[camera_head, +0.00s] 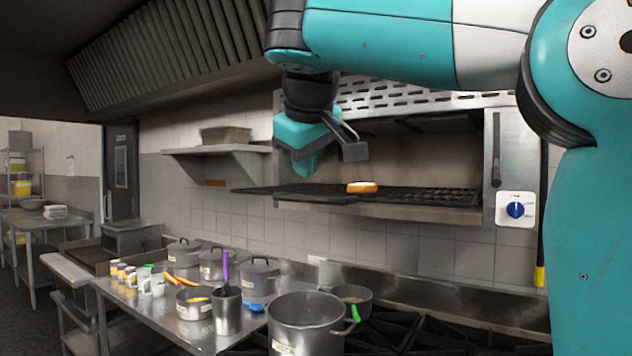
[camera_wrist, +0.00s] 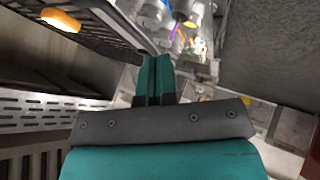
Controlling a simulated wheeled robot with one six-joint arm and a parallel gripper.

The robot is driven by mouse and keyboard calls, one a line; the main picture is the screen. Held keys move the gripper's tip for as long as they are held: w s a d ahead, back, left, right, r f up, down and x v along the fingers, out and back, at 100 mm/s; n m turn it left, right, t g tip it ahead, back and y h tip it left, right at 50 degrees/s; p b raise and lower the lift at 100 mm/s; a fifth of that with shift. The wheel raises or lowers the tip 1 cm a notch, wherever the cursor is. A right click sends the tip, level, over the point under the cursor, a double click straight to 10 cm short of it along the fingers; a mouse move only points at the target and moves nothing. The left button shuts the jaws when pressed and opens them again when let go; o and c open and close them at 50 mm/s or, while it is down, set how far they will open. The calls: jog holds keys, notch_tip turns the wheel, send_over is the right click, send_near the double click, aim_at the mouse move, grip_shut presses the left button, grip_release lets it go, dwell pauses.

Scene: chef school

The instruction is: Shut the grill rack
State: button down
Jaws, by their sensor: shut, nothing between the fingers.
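The grill rack (camera_head: 310,194) is a black grate that juts out to the front and left of the wall-mounted grill (camera_head: 420,150). It is pulled part-way out, and its back part lies inside the opening. A golden bread-like piece (camera_head: 362,187) rests on the rack. The piece also shows at the upper left of the wrist view (camera_wrist: 60,20), beside the dark bars of the rack (camera_wrist: 95,35). My gripper (camera_head: 300,168) hangs above the rack's outer part in the head view. In the wrist view its teal fingers (camera_wrist: 155,75) are together with nothing between them. I cannot tell whether they touch the rack.
A blue knob (camera_head: 515,210) is on the grill's right side. Below, a steel table (camera_head: 180,325) holds pots, jars and carrots, and a large pot (camera_head: 305,322) stands in front. A wall shelf (camera_head: 215,150) is left of the rack.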

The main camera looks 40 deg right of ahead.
aim_at(316, 197)
jog(key=w+d+f+b, duration=0.1)
jog(key=w+d+f, duration=0.2)
jog(key=w+d+f+b, duration=0.1)
jog(key=w+d+f, duration=0.2)
jog(key=shift+w+d+f, duration=0.1)
jog(key=shift+f, duration=0.2)
jog(key=shift+w+d, duration=0.25)
jog(key=shift+d, duration=0.2)
jog(key=shift+w+d, duration=0.1)
